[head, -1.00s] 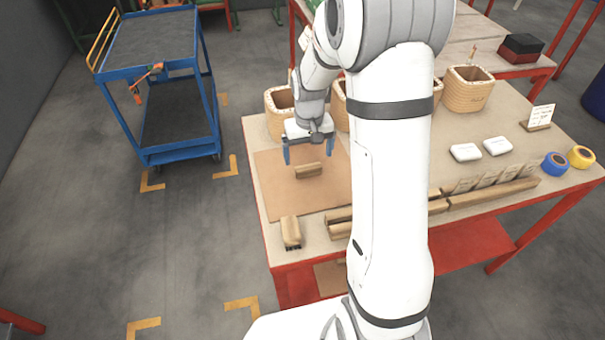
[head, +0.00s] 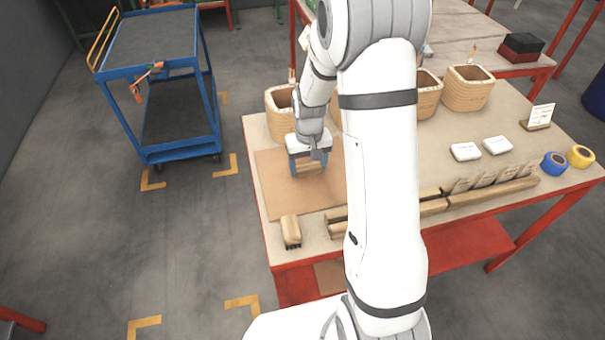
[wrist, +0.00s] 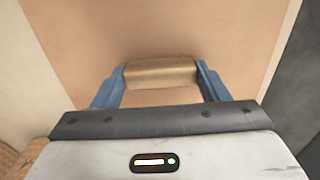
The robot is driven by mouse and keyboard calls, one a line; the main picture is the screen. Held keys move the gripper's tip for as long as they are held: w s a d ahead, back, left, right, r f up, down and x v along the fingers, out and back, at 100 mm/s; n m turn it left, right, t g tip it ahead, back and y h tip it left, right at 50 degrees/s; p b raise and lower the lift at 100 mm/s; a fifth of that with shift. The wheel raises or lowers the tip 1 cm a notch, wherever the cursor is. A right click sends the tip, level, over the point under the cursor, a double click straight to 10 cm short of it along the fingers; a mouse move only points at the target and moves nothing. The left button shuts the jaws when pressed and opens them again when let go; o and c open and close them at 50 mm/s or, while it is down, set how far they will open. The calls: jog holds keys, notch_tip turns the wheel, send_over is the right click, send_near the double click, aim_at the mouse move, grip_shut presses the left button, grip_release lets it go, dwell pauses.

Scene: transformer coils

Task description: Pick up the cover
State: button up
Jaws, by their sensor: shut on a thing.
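The cover (head: 308,171) is a small tan-brown block on the brown mat (head: 277,196) at the left end of the table. My gripper (head: 308,168) is down over it, with its blue fingers on either side. In the wrist view the cover (wrist: 161,73) spans the gap between the two blue fingertips (wrist: 161,76), and the gripper is shut on it. The cover is at or very near the mat; I cannot tell whether it touches it. Part of the cover is hidden by the gripper in the head view.
Wicker-like coils (head: 468,88) stand along the back of the table. A similar tan block with dark feet (head: 290,231) lies at the front left, beside a wooden rack (head: 433,207). White boxes (head: 466,151) and tape rolls (head: 555,164) are at right. A blue cart (head: 180,154) stands on the floor at left.

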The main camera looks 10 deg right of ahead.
jog(key=c, duration=0.4)
jog(key=shift+c, duration=0.5)
jog(key=shift+r, duration=0.1)
